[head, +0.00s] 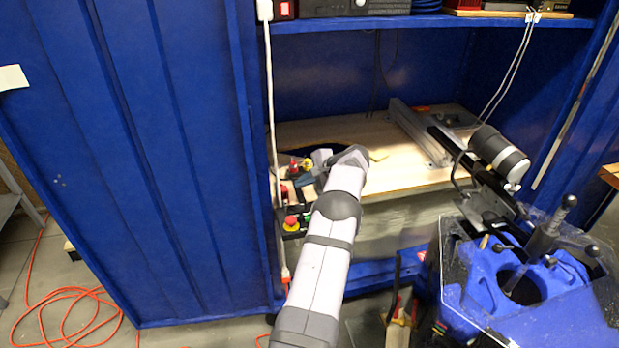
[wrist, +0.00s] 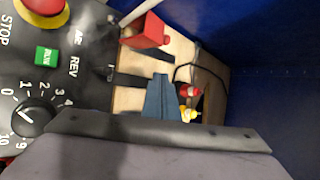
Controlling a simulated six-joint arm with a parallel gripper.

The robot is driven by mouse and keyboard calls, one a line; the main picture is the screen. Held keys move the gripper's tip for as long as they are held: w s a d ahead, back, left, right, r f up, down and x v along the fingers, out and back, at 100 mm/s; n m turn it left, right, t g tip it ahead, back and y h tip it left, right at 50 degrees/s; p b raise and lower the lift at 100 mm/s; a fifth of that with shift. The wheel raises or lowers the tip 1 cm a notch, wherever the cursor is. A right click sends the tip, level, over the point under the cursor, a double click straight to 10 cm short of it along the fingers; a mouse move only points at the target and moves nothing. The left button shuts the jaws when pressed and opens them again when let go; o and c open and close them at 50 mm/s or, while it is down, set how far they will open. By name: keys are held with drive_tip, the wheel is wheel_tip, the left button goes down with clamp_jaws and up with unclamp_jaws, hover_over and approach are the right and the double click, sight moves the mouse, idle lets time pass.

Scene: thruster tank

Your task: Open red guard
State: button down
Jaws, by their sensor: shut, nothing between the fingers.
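In the wrist view a small red block-like part (wrist: 147,31), which looks like the red guard, stands at the edge of a grey control panel (wrist: 75,75). A light rod meets it at its upper left. I cannot tell for sure whether it is hinged shut or raised. My gripper (wrist: 160,78) has its blue tapered fingers shut and empty, below the red part and apart from it in the picture. In the head view my gripper (head: 304,182) is beside the panel at the cabinet's left side, and the guard is hard to make out.
Small red (wrist: 189,91) and yellow (wrist: 189,115) parts are near my fingers. A blue cabinet door (head: 130,150) stands left; a blue machine (head: 520,285) stands right.

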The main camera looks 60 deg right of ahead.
sight(282, 194)
drive_tip(key=x, duration=0.2)
drive_tip(key=shift+w+f, duration=0.15)
drive_tip(key=shift+f, duration=0.1)
drive_tip(key=shift+w+a+r+p, duration=0.15)
drive_tip(key=shift+a+r+p, duration=0.2)
drive_tip(key=shift+a+r, duration=0.1)
drive_tip(key=shift+w+a+r+p, duration=0.1)
drive_tip(key=shift+a+r+p, duration=0.25)
drive_tip(key=shift+a, duration=0.25)
drive_tip(key=shift+w+a+r+p, duration=0.1)
drive_tip(key=shift+a+r+p, duration=0.1)
drive_tip(key=shift+a+r, duration=0.3)
drive_tip(key=shift+a+f, duration=0.1)
drive_tip(key=shift+f, duration=0.05)
